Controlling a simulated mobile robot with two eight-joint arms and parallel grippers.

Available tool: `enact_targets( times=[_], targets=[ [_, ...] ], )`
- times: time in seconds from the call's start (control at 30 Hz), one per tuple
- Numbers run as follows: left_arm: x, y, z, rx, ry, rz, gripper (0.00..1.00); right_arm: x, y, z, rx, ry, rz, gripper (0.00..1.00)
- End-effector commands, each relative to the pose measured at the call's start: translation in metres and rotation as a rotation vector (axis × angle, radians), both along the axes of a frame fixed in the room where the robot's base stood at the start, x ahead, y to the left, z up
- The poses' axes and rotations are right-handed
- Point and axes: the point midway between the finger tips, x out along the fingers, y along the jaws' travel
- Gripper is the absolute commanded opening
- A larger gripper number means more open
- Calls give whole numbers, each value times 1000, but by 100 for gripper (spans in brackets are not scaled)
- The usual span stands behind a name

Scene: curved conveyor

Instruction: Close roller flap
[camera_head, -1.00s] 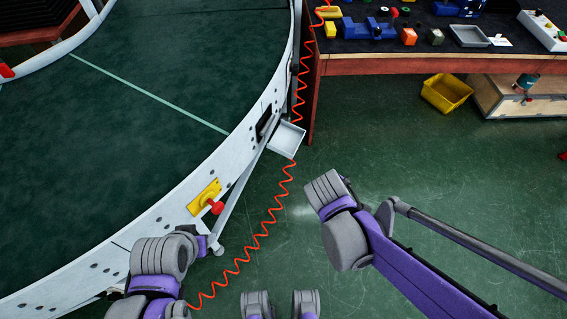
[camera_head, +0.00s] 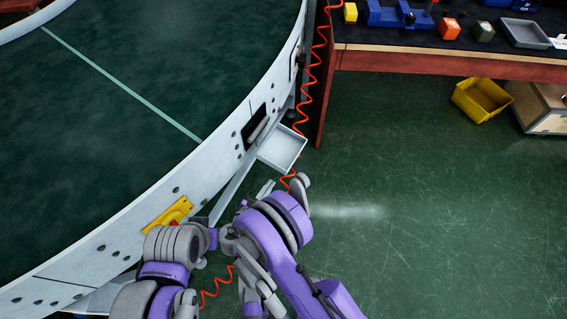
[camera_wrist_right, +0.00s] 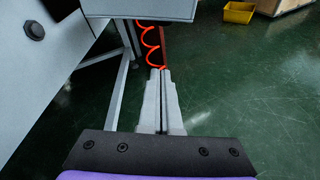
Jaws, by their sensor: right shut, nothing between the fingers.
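The roller flap (camera_head: 283,147) is a pale grey, shallow tray-like panel standing out from the outer side of the curved conveyor (camera_head: 215,162), below a dark slot. It looks open. Its underside or edge also shows at the top of the right wrist view (camera_wrist_right: 140,9). My right gripper (camera_head: 268,184) is just below and in front of the flap in the head view, apart from it as far as I can tell. Its fingers (camera_wrist_right: 163,72) are together and empty in the right wrist view. My left arm shows at the bottom left, but its gripper does not.
A red coiled cable (camera_head: 304,98) hangs behind the flap and passes near my right arm. A yellow plate (camera_head: 168,215) sits on the conveyor side. A workbench (camera_head: 440,62) and yellow bin (camera_head: 482,100) are at upper right. The green floor at right is clear.

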Motion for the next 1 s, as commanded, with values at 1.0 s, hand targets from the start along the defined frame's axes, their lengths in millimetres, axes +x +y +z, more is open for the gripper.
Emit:
enact_targets(
  times=[1.0],
  targets=[
    [1,0,-12,0,4,0,50,81,-45,11,-1,-1,2,0]
  ],
)
